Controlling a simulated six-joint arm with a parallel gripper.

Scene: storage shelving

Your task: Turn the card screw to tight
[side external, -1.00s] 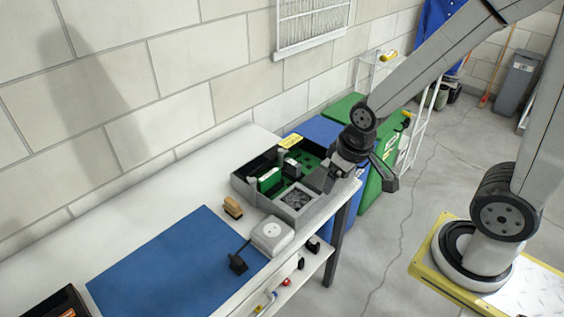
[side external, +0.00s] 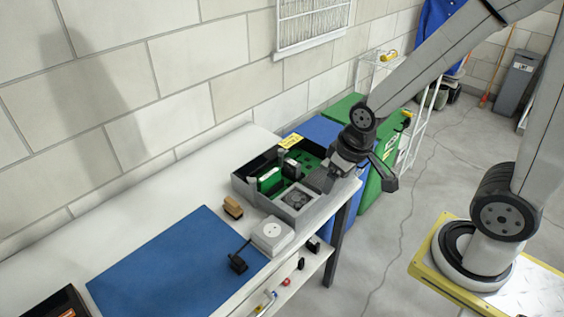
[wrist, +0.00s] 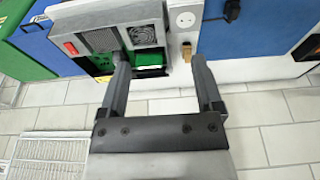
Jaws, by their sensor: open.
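An open computer case (side external: 311,208) sits at the far right end of the white workbench, with green boards (side external: 268,181) and a square fan unit inside. The case also shows at the top of the wrist view (wrist: 110,17), where a green board (wrist: 149,58) lies just beyond my left finger. The card screw is too small to make out in either view. My gripper (side external: 325,181) is over the right side of the case, partly hidden by my wrist. In the wrist view its fingers (wrist: 160,65) are wide apart with nothing between them.
A blue mat (side external: 175,265) covers the bench's near middle. A white box with a round dial (side external: 272,235), a wooden-backed brush (side external: 233,207) and a small black item (side external: 238,263) lie near the case. Blue and green bins (side external: 378,190) stand beyond the bench end.

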